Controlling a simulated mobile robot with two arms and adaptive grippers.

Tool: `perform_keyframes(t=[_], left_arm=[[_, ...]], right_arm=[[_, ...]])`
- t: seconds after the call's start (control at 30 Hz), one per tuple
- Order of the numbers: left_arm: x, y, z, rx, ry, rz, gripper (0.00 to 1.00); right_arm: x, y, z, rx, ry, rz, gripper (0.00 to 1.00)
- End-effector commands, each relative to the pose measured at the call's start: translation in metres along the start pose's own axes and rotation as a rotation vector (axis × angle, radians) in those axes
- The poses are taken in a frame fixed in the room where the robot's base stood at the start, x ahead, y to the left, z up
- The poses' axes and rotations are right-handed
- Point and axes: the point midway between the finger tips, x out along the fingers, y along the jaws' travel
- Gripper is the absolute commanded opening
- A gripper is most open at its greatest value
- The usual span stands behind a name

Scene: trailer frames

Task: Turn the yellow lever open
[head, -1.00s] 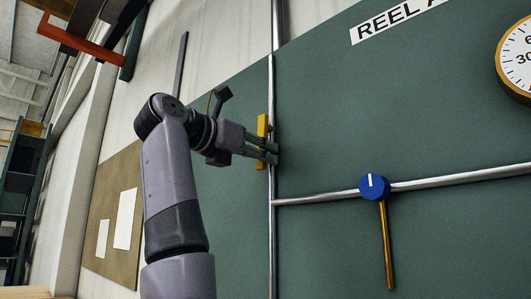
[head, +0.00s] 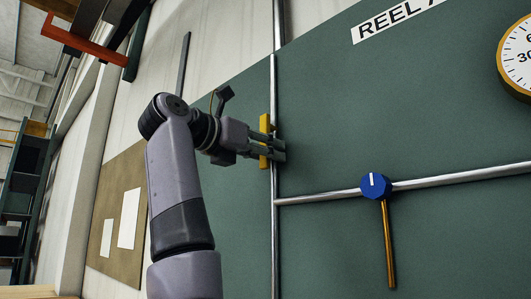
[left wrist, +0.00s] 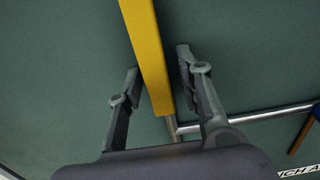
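The yellow lever (head: 265,124) is a flat bar standing along the upright metal pipe (head: 274,230) on the green panel. My left gripper (head: 280,150) is at the lever, with its fingers reaching past the lever's lower half. In the left wrist view the yellow lever (left wrist: 146,45) runs between the two spread fingers of my left gripper (left wrist: 159,62). The left finger is close to the lever's edge, and a gap shows on the right finger's side. Whether either finger touches the lever cannot be told. My right gripper is out of view.
A blue knob (head: 375,187) sits on the side pipe (head: 450,177), with a brass rod (head: 388,245) hanging below it. A round gauge (head: 518,60) and a lettered sign (head: 398,20) are at upper right. An orange-red bar (head: 80,40) is at upper left.

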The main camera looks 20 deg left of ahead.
Motion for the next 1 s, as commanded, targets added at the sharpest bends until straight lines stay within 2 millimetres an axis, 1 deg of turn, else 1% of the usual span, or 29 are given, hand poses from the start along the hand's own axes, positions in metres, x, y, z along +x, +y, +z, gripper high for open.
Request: perform_keyframes(t=[0.33,0.47,0.57,0.8,0.9,1.0], left_arm=[[-0.001,0.000,0.000,0.001,-0.001,0.001,0.38],[-0.012,0.001,0.001,0.002,-0.004,0.002,0.38],[-0.030,0.001,0.002,0.001,-0.007,0.003,0.38],[-0.082,0.000,0.002,0.001,-0.006,0.003,0.38],[-0.099,0.000,0.001,0.001,-0.003,0.001,0.38],[-0.111,0.000,0.001,0.001,-0.002,0.001,0.38]], right_arm=[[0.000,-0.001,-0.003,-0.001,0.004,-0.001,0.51],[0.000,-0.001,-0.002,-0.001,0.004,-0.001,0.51],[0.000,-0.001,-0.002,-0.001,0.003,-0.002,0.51],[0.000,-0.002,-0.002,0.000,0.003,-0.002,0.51],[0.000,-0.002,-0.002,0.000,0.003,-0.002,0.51],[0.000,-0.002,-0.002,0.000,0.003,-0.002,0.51]])
